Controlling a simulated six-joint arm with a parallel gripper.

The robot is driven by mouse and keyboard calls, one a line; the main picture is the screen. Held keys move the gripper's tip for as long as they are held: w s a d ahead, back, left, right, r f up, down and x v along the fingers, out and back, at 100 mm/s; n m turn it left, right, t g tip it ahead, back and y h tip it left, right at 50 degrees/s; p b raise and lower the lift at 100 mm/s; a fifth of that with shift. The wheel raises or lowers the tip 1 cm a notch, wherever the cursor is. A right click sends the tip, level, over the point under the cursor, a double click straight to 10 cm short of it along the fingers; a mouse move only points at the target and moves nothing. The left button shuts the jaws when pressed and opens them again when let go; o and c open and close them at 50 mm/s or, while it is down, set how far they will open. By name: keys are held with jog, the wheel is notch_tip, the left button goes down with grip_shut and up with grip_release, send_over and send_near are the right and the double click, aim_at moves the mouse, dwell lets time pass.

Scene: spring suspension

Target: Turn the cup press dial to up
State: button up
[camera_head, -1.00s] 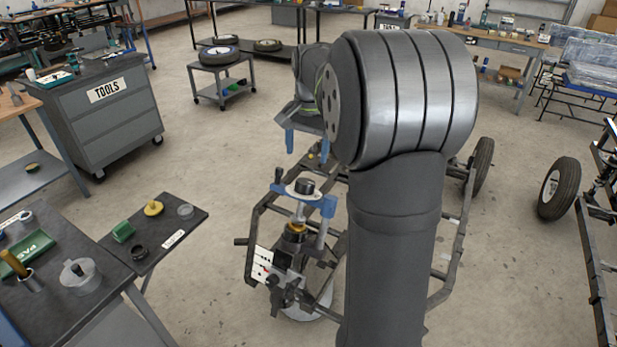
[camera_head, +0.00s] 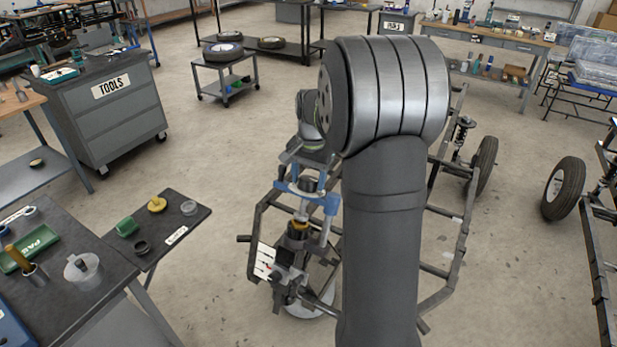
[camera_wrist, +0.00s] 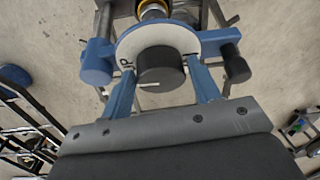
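The cup press dial is a round black knob (camera_wrist: 161,70) on a white plate (camera_wrist: 130,50), seen from above in the wrist view. A white line on the knob points left, and a partly hidden label, apparently "UP", is at the plate's left edge. The cup press (camera_head: 297,240) stands upright in the head view, with a blue top bracket. My gripper (camera_wrist: 163,84) is open, its blue fingers on the left and right of the knob. Gaps show between knob and fingers in the wrist view. In the head view my gripper (camera_head: 306,178) is at the press top.
A dark metal chassis frame (camera_head: 455,245) surrounds the press. A small side table (camera_head: 190,222) with cups and a yellow part is at left, beside a workbench (camera_head: 100,310). The floor between the side table and the press is clear.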

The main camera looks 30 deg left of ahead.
aim_at(314, 181)
jog(key=c, duration=0.6)
jog(key=shift+n, duration=0.4)
jog(key=o, duration=1)
jog(key=shift+r, duration=0.1)
notch_tip(314, 181, up, 17)
jog(key=d, duration=0.1)
jog(key=shift+d, duration=0.2)
jog(key=shift+w, duration=0.1)
